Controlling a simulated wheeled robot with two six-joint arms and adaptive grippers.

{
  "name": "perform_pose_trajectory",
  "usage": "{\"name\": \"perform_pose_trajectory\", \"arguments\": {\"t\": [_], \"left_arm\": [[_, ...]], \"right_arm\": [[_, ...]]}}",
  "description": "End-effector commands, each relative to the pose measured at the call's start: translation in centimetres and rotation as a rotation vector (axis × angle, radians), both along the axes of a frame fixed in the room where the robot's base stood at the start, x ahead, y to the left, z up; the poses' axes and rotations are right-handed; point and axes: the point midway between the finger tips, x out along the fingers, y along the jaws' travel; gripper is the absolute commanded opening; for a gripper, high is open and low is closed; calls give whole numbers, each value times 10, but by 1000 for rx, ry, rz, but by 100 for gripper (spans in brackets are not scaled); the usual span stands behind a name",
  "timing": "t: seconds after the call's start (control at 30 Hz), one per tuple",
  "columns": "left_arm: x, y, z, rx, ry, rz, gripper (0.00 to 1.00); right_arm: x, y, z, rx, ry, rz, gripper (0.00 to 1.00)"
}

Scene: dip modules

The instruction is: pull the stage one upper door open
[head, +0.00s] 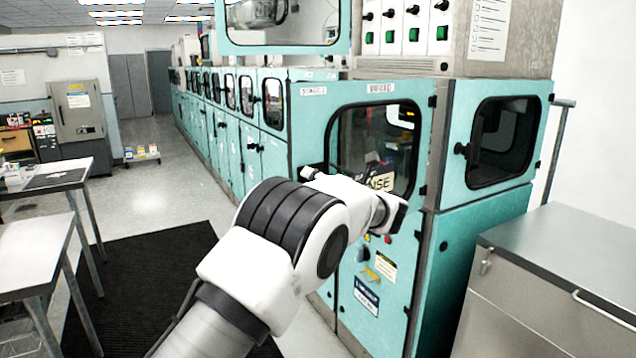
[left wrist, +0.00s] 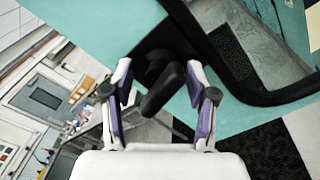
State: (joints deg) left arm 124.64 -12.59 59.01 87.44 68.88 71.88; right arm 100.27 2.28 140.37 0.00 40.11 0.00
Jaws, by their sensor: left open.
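The stage one upper door (head: 341,116) is a teal panel with a dark, round-cornered window, under a "STAGE 1" label. It looks shut, with hinges on its right edge. My left arm reaches across its lower left part and hides most of my left gripper (head: 312,174) and the door's handle in the head view. In the left wrist view my left gripper (left wrist: 158,76) is open, its two purple-padded fingers on either side of the black door handle (left wrist: 158,92). Gaps show between pads and handle. My right gripper is out of view.
A teal side panel (head: 541,135) with a window stands right of the door. A grey metal cabinet (head: 570,240) is at the lower right. Tables (head: 30,245) stand at the left. A black floor mat (head: 140,270) lies on open floor.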

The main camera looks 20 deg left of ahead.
Motion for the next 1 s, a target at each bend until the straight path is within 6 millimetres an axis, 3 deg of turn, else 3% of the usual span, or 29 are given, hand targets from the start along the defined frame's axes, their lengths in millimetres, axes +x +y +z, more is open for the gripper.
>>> {"name": "perform_pose_trajectory", "arguments": {"t": [0.23,0.5,0.63,1.0], "left_arm": [[0,0,11,-1,-2,0,57],[0,-1,72,0,-6,0,57],[0,-1,93,0,-4,-1,57],[0,-1,100,1,1,0,57]], "right_arm": [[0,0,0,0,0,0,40],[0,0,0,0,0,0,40],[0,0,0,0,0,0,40],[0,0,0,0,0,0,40]]}}
